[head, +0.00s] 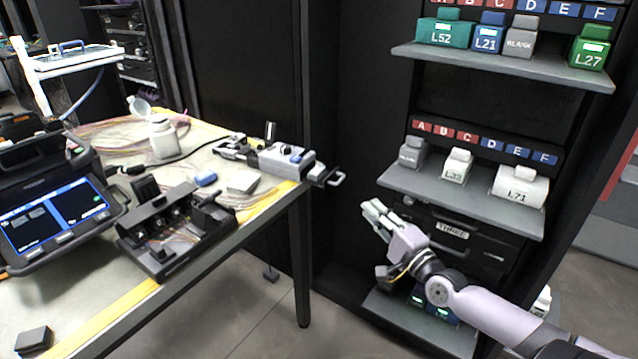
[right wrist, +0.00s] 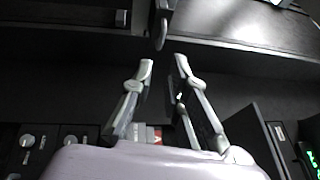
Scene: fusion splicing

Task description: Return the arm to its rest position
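My right gripper (head: 368,210) is in front of the cabinet, just left of the drawer labelled THREE (head: 452,230) and below the middle shelf's left end. In the right wrist view, its two fingertips (right wrist: 163,62) are apart with nothing held between them. A dark hooked part (right wrist: 161,25) shows just beyond the fingertips; I cannot tell whether it touches them. My right arm (head: 490,308) reaches in from the lower right. My left gripper is not in view.
The middle shelf (head: 460,200) holds labelled blocks, with an upper shelf (head: 500,62) above and a lower shelf (head: 415,318) beneath. At left, the workbench (head: 255,205) carries a splicer with a screen (head: 55,218), a white bottle (head: 163,137) and tools. Open floor lies between bench and cabinet.

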